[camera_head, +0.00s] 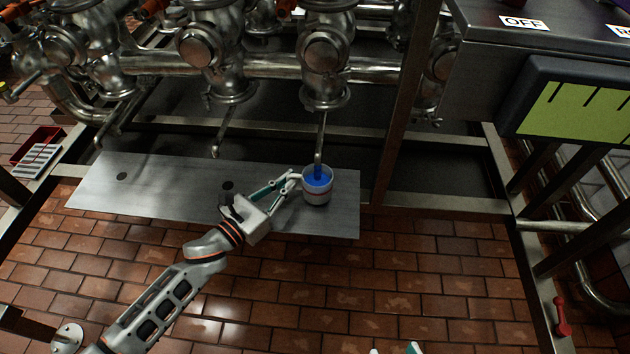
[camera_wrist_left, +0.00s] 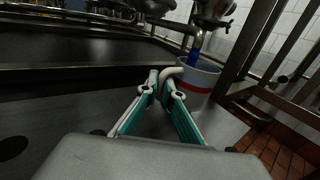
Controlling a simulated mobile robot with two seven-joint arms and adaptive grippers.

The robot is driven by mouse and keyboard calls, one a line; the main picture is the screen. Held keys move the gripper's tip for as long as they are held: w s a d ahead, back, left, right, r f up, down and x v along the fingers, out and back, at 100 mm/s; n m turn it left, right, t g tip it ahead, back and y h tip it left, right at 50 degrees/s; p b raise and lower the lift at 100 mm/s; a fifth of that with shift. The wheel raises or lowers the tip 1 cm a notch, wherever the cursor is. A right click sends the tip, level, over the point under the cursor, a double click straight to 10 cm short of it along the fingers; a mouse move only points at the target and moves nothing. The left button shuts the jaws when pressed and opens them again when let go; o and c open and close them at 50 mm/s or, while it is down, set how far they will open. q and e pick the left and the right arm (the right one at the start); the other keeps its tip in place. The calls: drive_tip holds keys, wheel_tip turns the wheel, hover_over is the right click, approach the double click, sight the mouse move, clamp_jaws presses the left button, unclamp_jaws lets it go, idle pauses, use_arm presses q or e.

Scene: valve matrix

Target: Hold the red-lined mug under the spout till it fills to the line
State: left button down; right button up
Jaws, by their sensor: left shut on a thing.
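The white mug with a red line (camera_head: 317,198) is upright under the thin metal spout (camera_head: 321,140), over the steel shelf (camera_head: 150,190). Blue liquid (camera_head: 318,180) runs from the spout into the mug and shows inside it. My left gripper (camera_head: 294,178) is shut on the mug's handle, at the mug's left side. In the left wrist view the fingers pinch the handle, and the mug (camera_wrist_left: 187,80) shows its red band with the blue stream entering from above. The liquid's level against the line is hard to tell. My right gripper (camera_head: 395,350) shows only two separated fingertips at the bottom edge, empty.
Metal valves and pipes (camera_head: 205,45) run across the top, with more spouts to the left. A post (camera_head: 405,90) stands right of the mug. A panel with a green gauge (camera_head: 580,108) is at upper right. A red tray (camera_head: 38,148) lies far left.

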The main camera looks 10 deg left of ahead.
use_arm(q)
drive_tip(key=shift+s+r, duration=0.1)
drive_tip(key=shift+s, duration=3.9)
use_arm(e)
drive_tip(key=shift+w+r, duration=0.15)
drive_tip(key=shift+r, duration=0.25)
use_arm(q)
drive_tip(key=shift+r, duration=0.1)
drive_tip(key=shift+s+r+p, duration=0.55)
drive_tip(key=shift+s, duration=0.2)
drive_tip(key=s, duration=0.1)
drive_tip(key=s+r, duration=0.1)
drive_tip(key=s+p, duration=0.1)
drive_tip(key=shift+s+r, duration=0.25)
drive_tip(key=shift+r, duration=0.1)
use_arm(e)
drive_tip(key=r, duration=0.1)
drive_tip(key=w+r, duration=0.1)
drive_tip(key=r, duration=0.1)
drive_tip(key=shift+w+r+t, duration=0.25)
drive_tip(key=shift+r+t, duration=0.1)
drive_tip(key=shift+t, duration=0.05)
